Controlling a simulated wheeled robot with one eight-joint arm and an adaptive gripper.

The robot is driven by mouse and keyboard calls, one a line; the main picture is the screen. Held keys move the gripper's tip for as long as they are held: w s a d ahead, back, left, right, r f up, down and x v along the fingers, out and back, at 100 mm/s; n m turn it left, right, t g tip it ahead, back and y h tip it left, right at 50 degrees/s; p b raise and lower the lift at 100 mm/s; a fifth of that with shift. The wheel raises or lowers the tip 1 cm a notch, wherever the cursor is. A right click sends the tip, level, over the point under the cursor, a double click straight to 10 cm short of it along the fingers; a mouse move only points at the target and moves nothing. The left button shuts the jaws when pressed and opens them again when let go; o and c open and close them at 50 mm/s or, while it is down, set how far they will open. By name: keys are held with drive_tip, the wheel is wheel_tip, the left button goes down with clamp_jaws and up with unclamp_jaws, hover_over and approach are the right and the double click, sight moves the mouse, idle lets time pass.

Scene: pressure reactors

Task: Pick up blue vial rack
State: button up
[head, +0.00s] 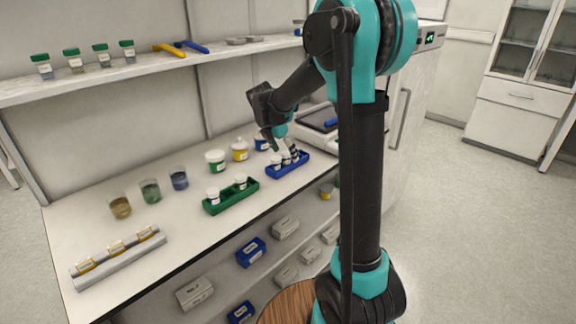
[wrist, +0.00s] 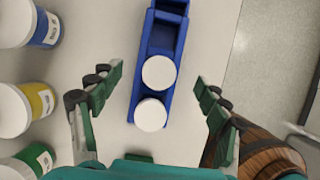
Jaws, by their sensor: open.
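The blue vial rack (head: 289,167) stands on the bench near its front edge, at the right part of the worktop. In the wrist view the rack (wrist: 166,38) runs up from the picture's middle. Two white-capped vials (wrist: 158,73) stand in its near end, and slots beyond them look empty. My gripper (wrist: 155,88) is open, with one finger on each side of the rack's near end and a gap on both sides. In the head view my gripper (head: 283,143) is over the rack and partly hides it and its vials.
A green rack (head: 231,195) with white-capped vials stands left of the blue one. Jars with green, yellow and blue labels (head: 240,150) stand behind. A balance-like device (head: 318,125) is to the right. An upper shelf (head: 120,72) holds small bottles.

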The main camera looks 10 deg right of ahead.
sight(287, 159)
drive_tip(key=x, duration=0.4)
drive_tip(key=shift+a+f, duration=0.15)
drive_tip(key=shift+f, duration=0.05)
drive_tip(key=c, duration=1.3)
drive_tip(key=shift+c, duration=0.2)
